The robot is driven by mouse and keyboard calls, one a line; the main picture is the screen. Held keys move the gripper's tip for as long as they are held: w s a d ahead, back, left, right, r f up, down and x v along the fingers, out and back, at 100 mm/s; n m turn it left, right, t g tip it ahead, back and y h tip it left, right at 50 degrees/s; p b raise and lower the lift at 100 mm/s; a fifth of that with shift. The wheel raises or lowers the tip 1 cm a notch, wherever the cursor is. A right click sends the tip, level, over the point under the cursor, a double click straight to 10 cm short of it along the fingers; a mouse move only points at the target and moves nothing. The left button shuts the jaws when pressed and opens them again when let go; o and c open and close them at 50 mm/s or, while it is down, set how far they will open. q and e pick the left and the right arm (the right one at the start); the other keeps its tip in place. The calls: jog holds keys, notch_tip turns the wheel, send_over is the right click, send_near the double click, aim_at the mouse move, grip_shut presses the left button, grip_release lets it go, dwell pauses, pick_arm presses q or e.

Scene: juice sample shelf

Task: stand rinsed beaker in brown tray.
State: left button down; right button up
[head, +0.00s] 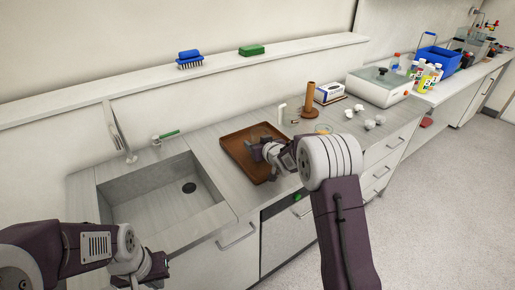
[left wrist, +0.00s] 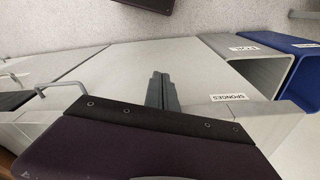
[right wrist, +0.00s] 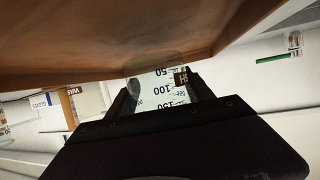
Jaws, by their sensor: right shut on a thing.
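The brown tray (head: 236,143) lies on the counter right of the sink. My right gripper (head: 262,152) is low over it. In the right wrist view, that gripper (right wrist: 161,94) is shut on a clear beaker (right wrist: 160,84) with black volume marks and a small brown label. This view is upside down, and the beaker's base is close to the tray floor (right wrist: 80,45); I cannot tell whether they touch. In the head view the beaker is mostly hidden by the gripper. My left gripper (left wrist: 161,90) is shut and empty, low in front of the sink cabinet.
The sink (head: 160,195) is left of the tray. A blue basket (head: 437,58) is farther right.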

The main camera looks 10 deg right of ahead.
notch_tip(320, 180, down, 2)
jog(key=shift+f, duration=0.1)
jog(key=o, duration=1.7)
jog(key=shift+f, duration=0.1)
jog(key=shift+o, duration=0.2)
jog(key=shift+r, duration=0.4)
jog(key=v, duration=1.2)
jog(key=shift+d+f, duration=0.1)
jog(key=shift+f, duration=0.15)
